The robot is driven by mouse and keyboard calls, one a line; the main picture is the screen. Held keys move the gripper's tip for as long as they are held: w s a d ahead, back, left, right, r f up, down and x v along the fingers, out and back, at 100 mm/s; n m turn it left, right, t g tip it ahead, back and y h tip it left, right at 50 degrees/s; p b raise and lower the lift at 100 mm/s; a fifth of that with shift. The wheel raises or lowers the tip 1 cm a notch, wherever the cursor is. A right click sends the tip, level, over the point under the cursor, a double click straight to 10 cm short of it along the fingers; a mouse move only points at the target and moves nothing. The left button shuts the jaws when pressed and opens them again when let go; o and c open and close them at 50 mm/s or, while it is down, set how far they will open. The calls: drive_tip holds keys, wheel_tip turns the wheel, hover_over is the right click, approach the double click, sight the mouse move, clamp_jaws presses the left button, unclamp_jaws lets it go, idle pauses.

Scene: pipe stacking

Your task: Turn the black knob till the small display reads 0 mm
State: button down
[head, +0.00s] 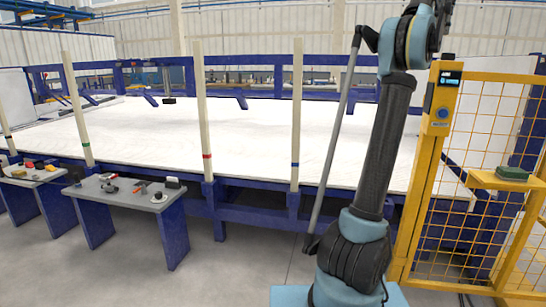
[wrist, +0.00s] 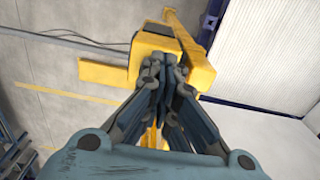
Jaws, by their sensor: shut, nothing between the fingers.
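A small dark display (head: 449,78) with bluish marks sits at the top of the yellow post on the right; its reading is too small to make out. A round blue button or knob (head: 443,113) is below it on the post. I cannot make out a black knob for sure in either view. My gripper (wrist: 155,68) is shut and empty in the wrist view, its fingertips in front of the yellow post's box (wrist: 200,72); whether they touch it I cannot tell. In the head view my gripper is out of the picture above.
A yellow mesh fence (head: 490,150) with a shelf bearing a green box (head: 512,173) stands at the right. Grey tables (head: 125,195) with small items stand at the left. A wide white bed (head: 250,135) with blue frame and upright poles fills the back. The floor in front is clear.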

drive_tip(key=shift+f, duration=3)
drive_tip(key=shift+s+a+f, duration=0.1)
drive_tip(key=shift+s+f, duration=0.1)
drive_tip(key=shift+s, duration=0.05)
drive_tip(key=shift+s+r, duration=0.15)
drive_tip(key=shift+s, duration=0.25)
drive_tip(key=shift+s, duration=0.1)
drive_tip(key=shift+w+f, duration=0.35)
drive_tip(key=shift+w, duration=0.2)
wheel_tip(320, 180, up, 6)
drive_tip(key=shift+a, duration=0.3)
